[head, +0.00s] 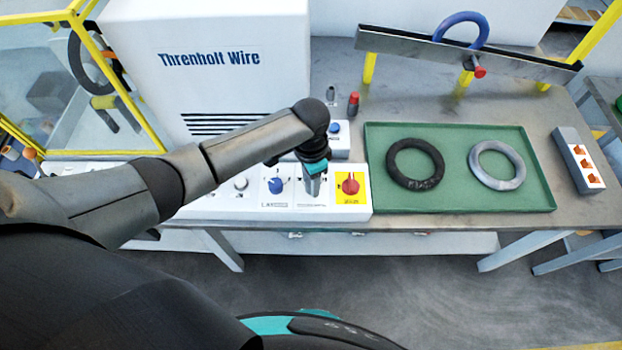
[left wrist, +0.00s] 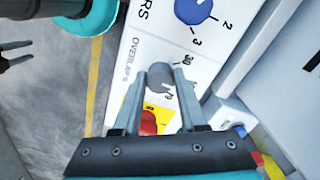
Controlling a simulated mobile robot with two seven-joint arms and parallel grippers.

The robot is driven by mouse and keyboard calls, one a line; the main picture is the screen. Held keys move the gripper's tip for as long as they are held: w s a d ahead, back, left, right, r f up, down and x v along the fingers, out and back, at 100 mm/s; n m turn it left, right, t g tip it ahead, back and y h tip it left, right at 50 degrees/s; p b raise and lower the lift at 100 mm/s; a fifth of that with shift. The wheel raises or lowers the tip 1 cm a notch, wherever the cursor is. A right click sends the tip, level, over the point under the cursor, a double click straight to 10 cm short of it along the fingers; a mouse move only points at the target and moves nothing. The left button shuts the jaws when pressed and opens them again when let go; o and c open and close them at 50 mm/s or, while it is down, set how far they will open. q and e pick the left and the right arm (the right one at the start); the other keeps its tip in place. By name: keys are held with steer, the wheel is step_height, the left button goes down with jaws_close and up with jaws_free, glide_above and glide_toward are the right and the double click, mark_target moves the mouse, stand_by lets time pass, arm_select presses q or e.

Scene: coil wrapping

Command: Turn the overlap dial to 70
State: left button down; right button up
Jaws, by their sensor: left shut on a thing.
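The overlap dial (left wrist: 160,78) is a grey knob on a white panel, beside the printed word OVERLAP. The numbers 30 and 70 show near its rim. My left gripper (left wrist: 165,80) has its two fingers on either side of the knob and is shut on it. I cannot tell which number the dial points to. In the head view my left gripper (head: 313,183) points down onto the control panel (head: 225,207), between a blue knob (head: 276,186) and a red knob (head: 350,185). It hides the dial there.
A green tray (head: 460,203) holds a black coil (head: 415,164) and a grey coil (head: 497,165). A blue ring (head: 461,30) stands at a metal rail behind. The white Threnholt Wire machine (head: 215,90) rises behind the panel.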

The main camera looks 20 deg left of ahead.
arm_select(q)
steer(key=shift+m, duration=0.3)
steer(key=shift+r+m+p, duration=0.1)
steer(key=shift+m+p, duration=0.65)
steer(key=shift+m, duration=0.25)
steer(key=m+p, duration=0.1)
steer(key=m, duration=0.1)
steer(key=shift+m, duration=0.3)
steer(key=m, duration=0.3)
steer(key=shift+w+m+p, duration=0.1)
steer(key=shift+m+p, duration=0.2)
steer(key=shift+p, duration=0.05)
steer(key=shift+m, duration=1.5)
steer(key=shift+c, duration=2.2)
jaws_free()
